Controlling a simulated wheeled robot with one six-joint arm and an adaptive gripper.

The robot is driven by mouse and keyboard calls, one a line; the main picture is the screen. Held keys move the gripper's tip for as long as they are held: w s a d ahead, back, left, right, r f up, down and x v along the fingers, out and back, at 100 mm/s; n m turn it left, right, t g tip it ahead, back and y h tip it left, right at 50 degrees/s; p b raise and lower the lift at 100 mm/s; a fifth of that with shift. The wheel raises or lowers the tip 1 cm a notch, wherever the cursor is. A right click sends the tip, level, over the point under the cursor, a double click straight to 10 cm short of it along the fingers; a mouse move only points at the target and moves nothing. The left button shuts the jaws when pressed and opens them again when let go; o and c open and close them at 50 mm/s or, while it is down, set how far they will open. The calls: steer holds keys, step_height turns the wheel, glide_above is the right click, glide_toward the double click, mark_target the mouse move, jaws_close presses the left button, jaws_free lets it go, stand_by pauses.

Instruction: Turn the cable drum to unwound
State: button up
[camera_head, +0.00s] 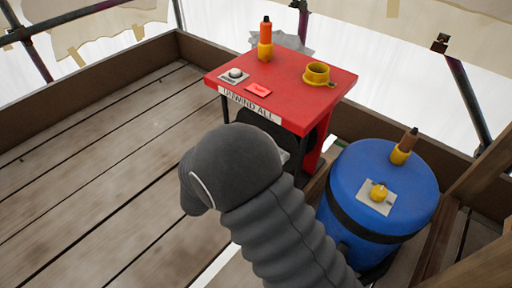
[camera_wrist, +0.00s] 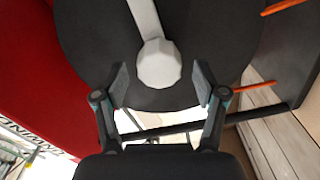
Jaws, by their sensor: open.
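The cable drum (camera_wrist: 85,45) shows in the wrist view as a large black round face. A pale grey crank arm (camera_wrist: 144,14) runs across it to a faceted grey knob (camera_wrist: 158,66). My gripper (camera_wrist: 160,78) is open, one finger on each side of the knob. I see gaps between knob and fingers; I cannot tell how deep the knob sits between them. In the head view the drum is a dark shape (camera_head: 303,150) under the red table, mostly hidden by my grey arm. My gripper is hidden there.
The red table (camera_head: 300,90) is labelled UNWIND ALL and carries a white button (camera_head: 235,73), an orange-handled tool (camera_head: 265,38) and a yellow cup (camera_head: 318,74). A blue barrel (camera_head: 372,170) stands close at right. Orange rods (camera_wrist: 255,85) show beside the drum. The plank floor (camera_head: 100,150) is clear at left.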

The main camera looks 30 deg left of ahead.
steer(key=s+a, duration=0.1)
steer(key=s, duration=0.9)
stand_by(0.3)
